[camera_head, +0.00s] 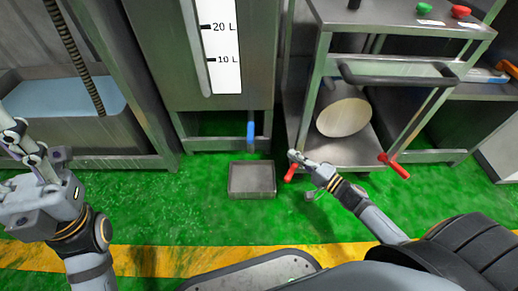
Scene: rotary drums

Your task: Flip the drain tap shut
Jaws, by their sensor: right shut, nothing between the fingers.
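The drain tap (250,132) shows as a blue lever under the grey tank with the level scale. The lever points straight down; its pivot and pipe are too small to make out. My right gripper (294,157) is shut and empty, to the right of and nearer than the tap, apart from it in the picture. It is close to a red handle (290,173) at the cart's lower left. My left gripper (16,138) is at the far left edge, far from the tap; its finger opening is unclear.
A shallow grey tray (252,194) lies on the green floor below the tap. A metal cart (307,95) with a pale round drum end inside stands to the right, with another red handle (394,165). A basin of bluish liquid (60,95) is at left.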

